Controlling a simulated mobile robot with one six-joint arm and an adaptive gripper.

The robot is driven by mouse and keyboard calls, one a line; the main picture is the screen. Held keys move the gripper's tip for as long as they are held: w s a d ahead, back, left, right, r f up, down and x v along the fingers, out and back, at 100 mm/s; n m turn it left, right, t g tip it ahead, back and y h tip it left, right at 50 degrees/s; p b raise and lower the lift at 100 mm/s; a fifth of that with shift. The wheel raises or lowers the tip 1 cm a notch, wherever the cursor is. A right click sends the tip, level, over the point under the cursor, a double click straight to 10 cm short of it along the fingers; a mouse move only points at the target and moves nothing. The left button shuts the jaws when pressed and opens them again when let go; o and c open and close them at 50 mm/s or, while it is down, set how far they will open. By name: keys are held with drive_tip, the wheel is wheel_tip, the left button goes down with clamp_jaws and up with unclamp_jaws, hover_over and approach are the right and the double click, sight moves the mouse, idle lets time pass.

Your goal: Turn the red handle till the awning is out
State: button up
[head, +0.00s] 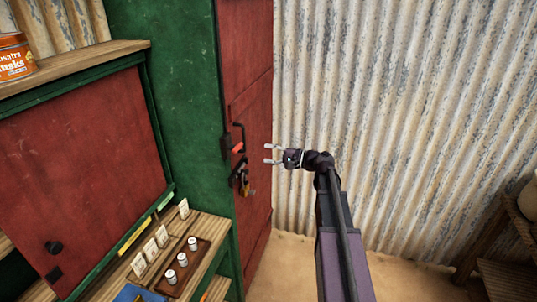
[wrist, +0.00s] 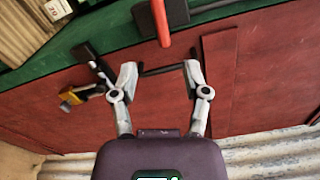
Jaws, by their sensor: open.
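The red handle (head: 238,148) is a short red grip on a black crank (head: 239,130) at the edge of the red door panel. In the wrist view the red handle (wrist: 160,22) is at the top, beyond the fingertips and a little left of centre. My gripper (head: 270,153) is open, just right of the handle and apart from it. In the wrist view my gripper (wrist: 161,72) has its fingers spread, with a thin dark bar (wrist: 163,69) showing between them; I cannot tell whether they touch it. No awning is identifiable.
Below the crank are a black hasp (head: 238,174) and a brass padlock (head: 246,188). A green cabinet post (head: 180,110) stands to the left. A wooden counter (head: 215,228) holds small white weights in a tray. A corrugated wall (head: 400,110) is behind my arm.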

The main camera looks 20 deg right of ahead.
drive_tip(key=s+a+f+n+g+h+b, duration=0.1)
drive_tip(key=s+a+f+n+g+h, duration=0.3)
drive_tip(key=s+a+f, duration=0.35)
drive_tip(key=s+a+f+n+g+h, duration=0.3)
drive_tip(key=s+a+f+g+h, duration=0.2)
drive_tip(key=s+f, duration=0.4)
drive_tip(key=s+d+f+n+g+h+b, duration=0.1)
drive_tip(key=s+d+f+n+h, duration=0.1)
drive_tip(key=s+f+n+h, duration=0.1)
drive_tip(key=shift+s+f+g+h, duration=0.3)
drive_tip(key=shift+s+f+h, duration=0.2)
drive_tip(key=shift+s+h, duration=0.9)
drive_tip(key=shift+s, duration=0.15)
